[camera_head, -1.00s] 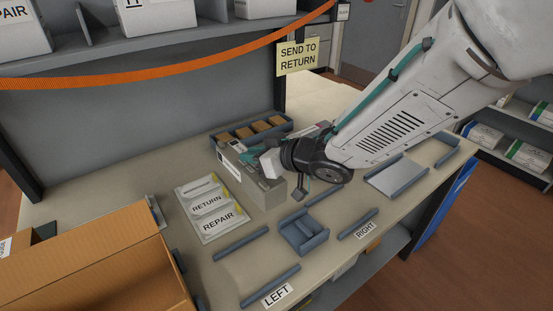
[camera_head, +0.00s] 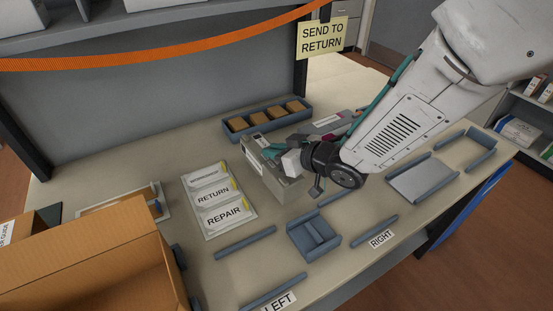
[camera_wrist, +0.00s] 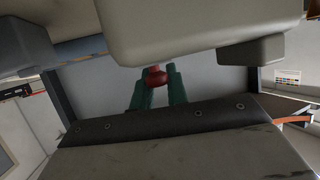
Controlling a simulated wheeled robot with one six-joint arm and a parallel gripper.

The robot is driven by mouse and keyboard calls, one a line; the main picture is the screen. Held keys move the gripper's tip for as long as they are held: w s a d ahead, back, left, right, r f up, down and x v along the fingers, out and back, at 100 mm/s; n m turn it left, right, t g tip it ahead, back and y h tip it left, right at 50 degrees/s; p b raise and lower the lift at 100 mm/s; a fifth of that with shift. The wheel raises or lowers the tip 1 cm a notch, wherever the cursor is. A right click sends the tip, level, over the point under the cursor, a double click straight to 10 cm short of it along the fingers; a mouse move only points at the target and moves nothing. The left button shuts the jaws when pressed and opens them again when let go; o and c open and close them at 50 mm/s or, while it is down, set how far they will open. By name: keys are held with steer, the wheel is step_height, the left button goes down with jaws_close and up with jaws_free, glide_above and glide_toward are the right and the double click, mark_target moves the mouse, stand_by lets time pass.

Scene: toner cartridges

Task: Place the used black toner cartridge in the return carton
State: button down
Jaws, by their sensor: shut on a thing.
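My gripper (camera_head: 273,152) is at the middle of the bench, over the top of a grey box-shaped thing (camera_head: 287,188) with a white label on its side. Its teal fingers show in the wrist view (camera_wrist: 157,88) with a small reddish piece (camera_wrist: 154,76) between them. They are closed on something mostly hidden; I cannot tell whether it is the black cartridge. A cartridge with a pinkish mark (camera_head: 328,121) lies just behind my gripper. An open brown carton (camera_head: 85,255) stands at the lower left; its inside is mostly hidden, and I cannot read "return" on it.
A blue-grey tray (camera_head: 266,119) with several brown blocks is behind the box. Bags labelled RETURN and REPAIR (camera_head: 217,203) lie between carton and box. Blue-grey rails and a small holder (camera_head: 313,236) are in front. A SEND TO RETURN sign (camera_head: 322,38) hangs above.

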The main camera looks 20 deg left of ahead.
step_height(320, 180, down, 3)
steer(key=shift+f, duration=0.15)
steer(key=c, duration=1.4)
jaws_free()
steer(key=v, duration=1.2)
